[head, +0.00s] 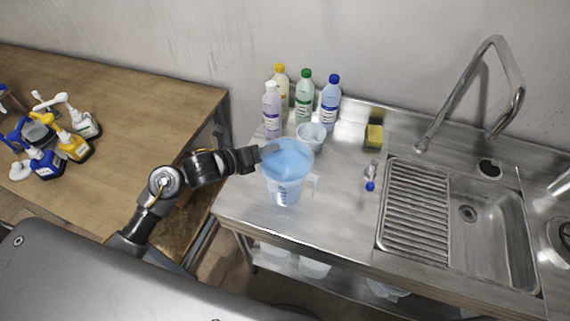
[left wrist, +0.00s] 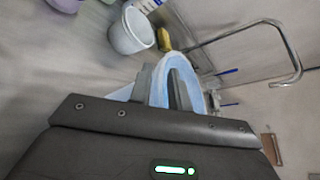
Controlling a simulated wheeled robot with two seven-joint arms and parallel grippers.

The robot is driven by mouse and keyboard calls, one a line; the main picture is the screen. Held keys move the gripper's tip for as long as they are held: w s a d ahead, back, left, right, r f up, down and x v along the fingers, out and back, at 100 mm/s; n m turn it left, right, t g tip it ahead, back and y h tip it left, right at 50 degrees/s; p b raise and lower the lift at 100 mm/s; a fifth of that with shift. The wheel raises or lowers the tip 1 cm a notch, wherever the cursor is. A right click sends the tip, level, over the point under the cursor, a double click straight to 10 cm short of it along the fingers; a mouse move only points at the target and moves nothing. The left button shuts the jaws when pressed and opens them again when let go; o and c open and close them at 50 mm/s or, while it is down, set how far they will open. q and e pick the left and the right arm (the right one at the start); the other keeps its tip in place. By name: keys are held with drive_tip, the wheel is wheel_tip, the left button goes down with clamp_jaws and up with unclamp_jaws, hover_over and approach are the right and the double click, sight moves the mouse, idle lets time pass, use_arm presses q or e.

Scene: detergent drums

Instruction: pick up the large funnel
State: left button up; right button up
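The large funnel (head: 291,158) is pale blue and wide. It sits mouth up in the top of a clear measuring jug (head: 285,193) on the steel counter; its lower part is inside the jug. My left gripper (head: 268,151) reaches the funnel's left rim from the left. In the left wrist view, the two grey fingers (left wrist: 163,87) stand apart with the blue funnel wall (left wrist: 195,65) around and between them. One finger appears inside the rim and one outside. A gap shows between them, so the gripper looks open. My right gripper is not in view.
A small translucent cup (head: 311,136) and several bottles (head: 304,97) stand behind the funnel. A sponge (head: 374,136), a small blue-tipped item (head: 370,178) and the sink (head: 460,215) are to the right. The wooden table (head: 130,110) holds dispenser bottles at left.

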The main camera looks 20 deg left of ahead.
use_arm(q)
clamp_jaws()
drive_tip(key=shift+r, duration=0.1)
